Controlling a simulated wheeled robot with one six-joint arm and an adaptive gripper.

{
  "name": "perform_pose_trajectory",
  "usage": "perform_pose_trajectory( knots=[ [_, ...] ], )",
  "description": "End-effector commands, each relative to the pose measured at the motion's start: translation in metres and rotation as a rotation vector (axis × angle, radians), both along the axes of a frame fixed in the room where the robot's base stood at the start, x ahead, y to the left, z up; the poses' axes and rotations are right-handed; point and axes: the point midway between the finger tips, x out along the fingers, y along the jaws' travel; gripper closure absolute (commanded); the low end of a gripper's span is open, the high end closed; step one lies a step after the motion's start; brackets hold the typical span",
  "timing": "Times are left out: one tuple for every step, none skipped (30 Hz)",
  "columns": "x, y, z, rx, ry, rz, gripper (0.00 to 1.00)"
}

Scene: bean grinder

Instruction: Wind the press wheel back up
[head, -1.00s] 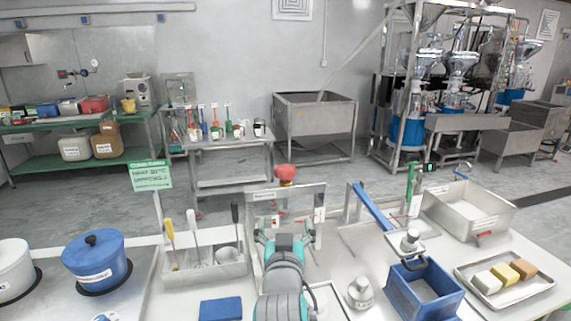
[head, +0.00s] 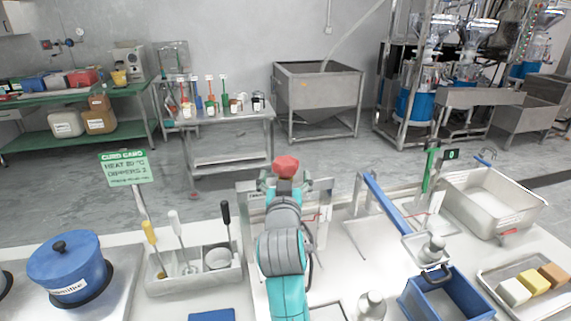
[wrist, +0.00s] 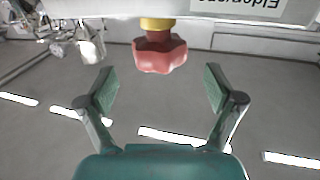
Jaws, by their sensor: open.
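The press wheel is a red lobed knob (head: 286,166) on top of the press frame (head: 250,203). In the wrist view the red knob (wrist: 159,53) hangs from a yellow collar (wrist: 157,24) at the top middle, with the picture seen upside down. My gripper (wrist: 158,75) is open and empty, its two green-padded fingers spread to either side of the knob's line, with the knob just beyond the tips. In the head view my gripper (head: 286,181) is just below the knob, partly hidden by my arm.
A utensil caddy (head: 193,282) stands left of the press, with a blue pot (head: 68,268) further left. A blue bin (head: 447,296), a blue-armed stand (head: 384,201) and a metal basin (head: 488,203) stand to the right. A labelled plate edge (wrist: 250,10) lies near the knob.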

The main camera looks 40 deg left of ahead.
Motion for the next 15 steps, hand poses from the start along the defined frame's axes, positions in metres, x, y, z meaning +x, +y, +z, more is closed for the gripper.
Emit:
perform_pose_trajectory(
  knots=[
    [0.009, 0.006, 0.0, -0.001, 0.002, -0.001, 0.09],
    [0.013, 0.009, 0.001, 0.0, 0.0, -0.001, 0.09],
    [0.019, 0.012, 0.001, 0.0, 0.0, -0.001, 0.09],
    [0.023, 0.015, 0.0, -0.001, 0.0, -0.001, 0.09],
    [0.026, 0.017, 0.001, -0.001, 0.001, -0.001, 0.09],
    [0.031, 0.021, 0.001, -0.001, -0.001, -0.001, 0.09],
    [0.034, 0.023, 0.001, -0.001, -0.001, -0.001, 0.09],
    [0.037, 0.025, 0.0, -0.001, 0.0, -0.001, 0.09],
    [0.04, 0.027, 0.0, -0.001, 0.0, -0.001, 0.09],
    [0.042, 0.028, 0.001, 0.0, 0.0, -0.001, 0.09],
    [0.044, 0.03, 0.001, 0.0, 0.0, -0.001, 0.09],
    [0.046, 0.031, 0.0, 0.0, 0.0, -0.001, 0.09],
    [0.047, 0.032, 0.0, 0.0, 0.0, -0.001, 0.09],
    [0.048, 0.032, 0.0, 0.0, 0.0, -0.001, 0.09],
    [0.049, 0.033, 0.0, 0.0, 0.0, -0.001, 0.09]
  ],
)
